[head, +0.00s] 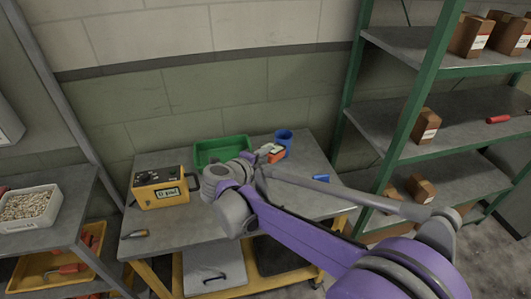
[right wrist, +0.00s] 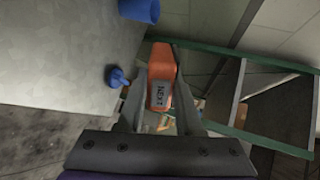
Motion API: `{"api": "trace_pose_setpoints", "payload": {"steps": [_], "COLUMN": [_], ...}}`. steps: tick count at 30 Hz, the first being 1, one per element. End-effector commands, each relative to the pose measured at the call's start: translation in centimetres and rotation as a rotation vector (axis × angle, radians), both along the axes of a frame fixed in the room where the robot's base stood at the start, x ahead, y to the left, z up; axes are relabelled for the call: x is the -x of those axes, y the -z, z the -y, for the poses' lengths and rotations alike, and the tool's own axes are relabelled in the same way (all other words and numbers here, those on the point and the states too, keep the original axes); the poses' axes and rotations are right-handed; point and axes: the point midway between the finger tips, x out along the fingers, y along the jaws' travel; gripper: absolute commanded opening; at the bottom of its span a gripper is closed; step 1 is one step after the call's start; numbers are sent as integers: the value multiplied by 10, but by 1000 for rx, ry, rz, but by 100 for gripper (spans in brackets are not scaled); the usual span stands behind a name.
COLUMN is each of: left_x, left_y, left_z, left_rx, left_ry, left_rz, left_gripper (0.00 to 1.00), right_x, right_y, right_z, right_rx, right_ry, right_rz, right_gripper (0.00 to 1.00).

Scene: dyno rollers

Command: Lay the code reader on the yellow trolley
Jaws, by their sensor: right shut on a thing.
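The code reader (head: 278,154) is a small orange device with a grey screen. In the right wrist view it (right wrist: 162,75) sits between my fingers, its screen reading "NEXT". My right gripper (head: 267,151) is shut on it, over the back right part of the yellow trolley (head: 175,226). The trolley has a grey top and a yellow frame. I cannot tell how far the reader is above the top. My arm hides part of the trolley. My left gripper is not in view.
On the trolley stand a yellow meter (head: 159,190), a green tray (head: 213,151), a blue cup (head: 284,138), a small blue object (head: 321,178) and a screwdriver (head: 134,234). Green shelving (head: 411,105) rises at the right. A grey bench (head: 45,237) is at the left. The trolley's front left is mostly clear.

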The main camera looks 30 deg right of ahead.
Motion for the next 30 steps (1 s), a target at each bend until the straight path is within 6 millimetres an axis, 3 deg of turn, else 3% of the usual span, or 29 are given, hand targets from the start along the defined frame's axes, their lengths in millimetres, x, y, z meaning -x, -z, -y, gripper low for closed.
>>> {"api": "trace_pose_setpoints", "payload": {"steps": [1,30], "left_x": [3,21], "left_y": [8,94], "left_z": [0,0], "left_rx": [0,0], "left_ry": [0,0], "left_rz": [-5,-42], "left_gripper": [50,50], "right_x": [1,0], "right_y": [11,128], "right_z": [0,0], "right_rx": [0,1], "right_ry": [0,-1], "right_rz": [-2,0], "right_gripper": [0,0]}}
